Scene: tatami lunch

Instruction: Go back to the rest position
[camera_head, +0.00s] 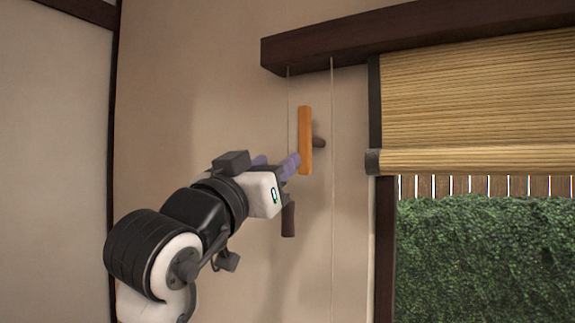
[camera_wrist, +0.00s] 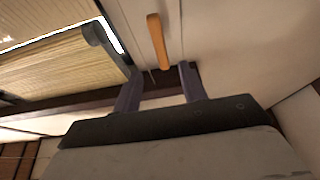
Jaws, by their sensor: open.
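My gripper (camera_head: 277,165) is raised close to the beige wall in the head view, its purple-grey fingers pointing up and right toward an orange wooden bar (camera_head: 304,140). The wrist view shows my gripper (camera_wrist: 160,82) with its fingers spread apart and nothing between them. The orange bar (camera_wrist: 158,42) stands upright on the wall, beyond the fingertips in the wrist view. In the head view the fingertips overlap the bar's lower left edge, and I cannot tell whether they touch it.
Two thin cords hang from a dark wooden rail (camera_head: 400,32); a brown cylindrical pull (camera_head: 288,220) hangs below my gripper. A partly raised bamboo blind (camera_head: 475,100) covers the window's top at right. The left wall is clear.

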